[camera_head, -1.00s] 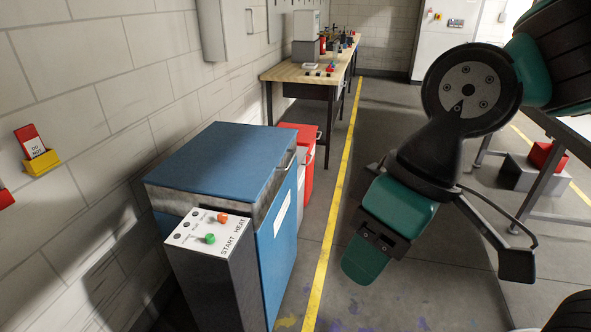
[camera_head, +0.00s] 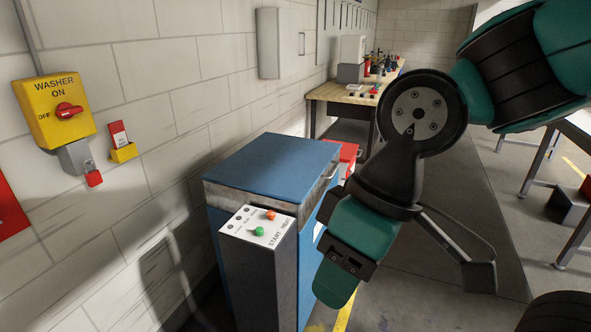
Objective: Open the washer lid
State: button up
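The washer is a blue box (camera_head: 312,236) against the left wall, with a flat blue lid (camera_head: 277,162) lying shut on top. A metal handle (camera_head: 331,178) shows at the lid's right front edge. A dark control post with a white panel (camera_head: 257,226) stands at its front; the panel has an orange button (camera_head: 271,215) and a green button (camera_head: 258,231), with the words START and HEAT. My gripper is at the lower end of my teal and black arm, right of the washer in the picture and apart from the lid. Its fingertips are not clear.
A yellow WASHER ON switch box (camera_head: 54,112) with a red knob hangs on the left wall. A yellow tag holder (camera_head: 124,153) is beside it. A red cabinet (camera_head: 348,152) stands behind the washer, and a wooden workbench (camera_head: 340,93) beyond.

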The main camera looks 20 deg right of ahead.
aim_at(286, 167)
jog(key=u, duration=0.3)
jog(key=i, duration=0.75)
jog(key=z, duration=0.6)
jog(key=i, duration=0.55)
jog(key=z, duration=0.6)
